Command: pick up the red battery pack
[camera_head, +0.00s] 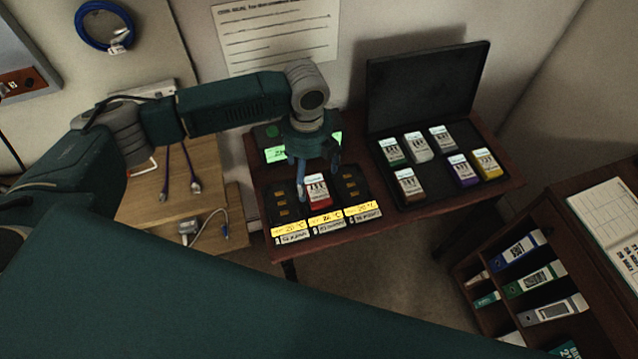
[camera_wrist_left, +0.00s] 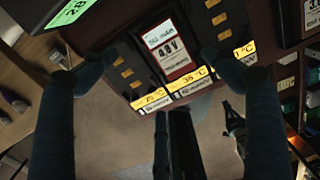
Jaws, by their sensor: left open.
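The red battery pack (camera_head: 319,193) has a white label on top and sits in the middle bay of a dark charger (camera_head: 264,204) on the wooden table.
An open black case (camera_head: 428,90) to the right holds several packs with differently coloured edges. The charger's two side bays look empty. A lit green display (camera_head: 275,153) is behind them. Cables (camera_head: 193,180) lie on the wooden surface to the left.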

